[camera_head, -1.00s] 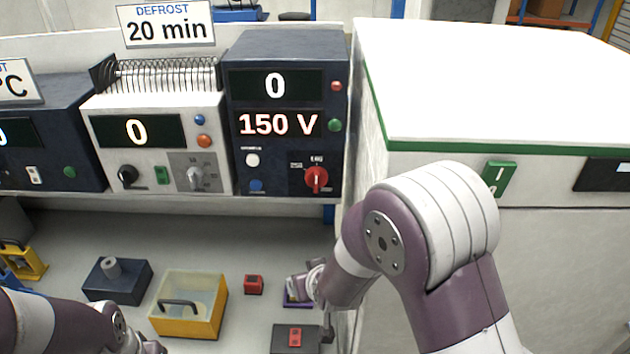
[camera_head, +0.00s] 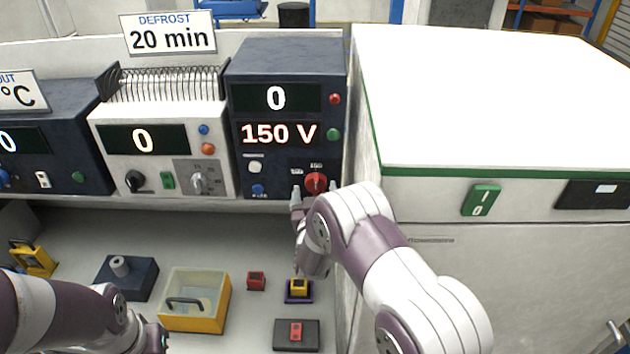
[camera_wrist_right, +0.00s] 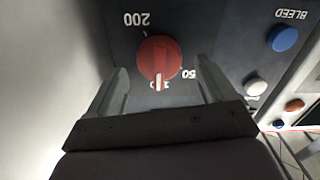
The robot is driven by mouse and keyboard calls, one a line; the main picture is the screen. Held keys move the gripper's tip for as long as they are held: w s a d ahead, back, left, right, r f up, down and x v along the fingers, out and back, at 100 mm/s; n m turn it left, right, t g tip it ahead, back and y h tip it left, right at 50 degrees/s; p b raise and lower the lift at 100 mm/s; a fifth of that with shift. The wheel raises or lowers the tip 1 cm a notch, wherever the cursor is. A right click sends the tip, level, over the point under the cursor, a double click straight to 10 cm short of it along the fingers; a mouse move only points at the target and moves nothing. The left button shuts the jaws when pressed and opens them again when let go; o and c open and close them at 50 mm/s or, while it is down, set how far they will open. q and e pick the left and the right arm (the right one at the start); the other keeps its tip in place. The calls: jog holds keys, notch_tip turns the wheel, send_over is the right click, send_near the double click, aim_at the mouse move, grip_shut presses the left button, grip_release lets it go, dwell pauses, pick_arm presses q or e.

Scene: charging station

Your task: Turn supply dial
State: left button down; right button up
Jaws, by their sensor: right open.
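The supply dial is a red round knob (camera_head: 316,183) low on the right of the dark blue supply unit (camera_head: 290,70), whose displays read 0 and 150 V. In the right wrist view the red knob (camera_wrist_right: 159,60) shows upside down, with a white pointer line and the labels 200 and 50 around it. My right gripper (camera_head: 313,193) is open in front of the dial. In the wrist view its fingers (camera_wrist_right: 162,88) stand to either side of the knob, apart from it as far as I can tell. My left gripper (camera_head: 155,340) is at the bottom left, its fingers barely showing.
A white cabinet (camera_head: 490,100) with a green switch (camera_head: 481,200) stands to the right. A white unit (camera_head: 160,145) stands left of the supply.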

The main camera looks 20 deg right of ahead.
jog(key=shift+w+d, duration=0.2)
jog(key=shift+w, duration=0.5)
jog(key=c, duration=1.1)
jog(key=shift+o, duration=0.2)
jog(key=shift+f, duration=0.1)
jog(key=m+b, duration=0.2)
jog(key=b, duration=0.2)
jog(key=m+b, duration=0.2)
jog(key=b, duration=0.1)
jog(key=shift+d+f+m+b, duration=0.1)
jog(key=shift+f+m+b, duration=0.2)
jog(key=shift+f+b, duration=0.1)
jog(key=shift+r+m+b, duration=0.2)
jog(key=shift+m+b, duration=0.1)
jog(key=shift+b, duration=0.05)
jog(key=shift+r, duration=0.3)
